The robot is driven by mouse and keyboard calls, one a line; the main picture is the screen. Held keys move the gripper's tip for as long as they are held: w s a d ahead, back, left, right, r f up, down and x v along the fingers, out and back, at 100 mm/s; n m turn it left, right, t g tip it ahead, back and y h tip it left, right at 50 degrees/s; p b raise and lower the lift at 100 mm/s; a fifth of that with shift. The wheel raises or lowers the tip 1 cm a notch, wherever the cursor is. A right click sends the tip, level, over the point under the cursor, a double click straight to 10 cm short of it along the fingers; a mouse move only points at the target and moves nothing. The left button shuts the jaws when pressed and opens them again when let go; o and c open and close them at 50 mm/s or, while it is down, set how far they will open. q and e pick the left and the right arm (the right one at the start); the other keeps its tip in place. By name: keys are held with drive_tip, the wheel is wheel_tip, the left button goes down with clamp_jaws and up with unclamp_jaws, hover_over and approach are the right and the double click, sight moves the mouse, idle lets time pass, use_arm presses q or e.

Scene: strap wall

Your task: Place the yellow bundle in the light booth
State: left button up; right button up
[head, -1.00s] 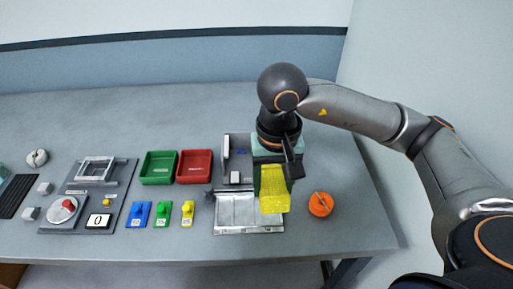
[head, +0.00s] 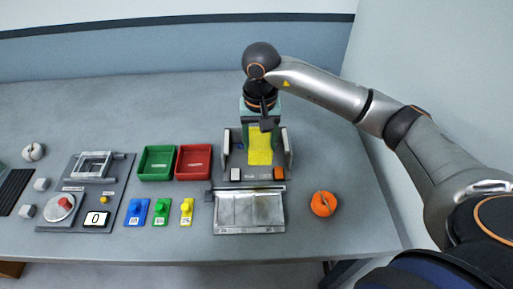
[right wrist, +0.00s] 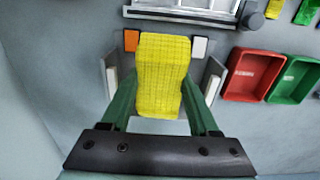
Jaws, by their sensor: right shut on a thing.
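The yellow bundle (head: 260,146) is a ribbed yellow block held by my right gripper (head: 259,128). In the right wrist view the bundle (right wrist: 162,75) sits between the two green fingers of the gripper (right wrist: 160,100), which are shut on it. The light booth (head: 289,152) is a grey stand with upright side walls and a white and an orange block at its front. The bundle is between the side walls; I cannot tell whether it touches the floor of the booth. My left gripper is not in view.
A metal tray (head: 249,210) lies in front of the booth. An orange round thing (head: 323,204) is to the right. Red (head: 193,162) and green (head: 156,163) bins stand to the left, with blue, green and yellow tags below them. The table behind is clear.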

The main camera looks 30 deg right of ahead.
sight(256, 135)
drive_tip(key=w+f, duration=0.2)
drive_tip(key=shift+w+d+f, duration=0.1)
drive_tip(key=shift+d+f, duration=0.05)
drive_tip(key=shift+f, duration=0.2)
drive_tip(key=shift+w+f, duration=0.1)
drive_tip(key=shift+f, duration=1.5)
drive_tip(key=shift+f, duration=0.15)
drive_tip(key=o, duration=1.4)
wheel_tip(256, 135, up, 12)
drive_tip(key=shift+r, duration=0.15)
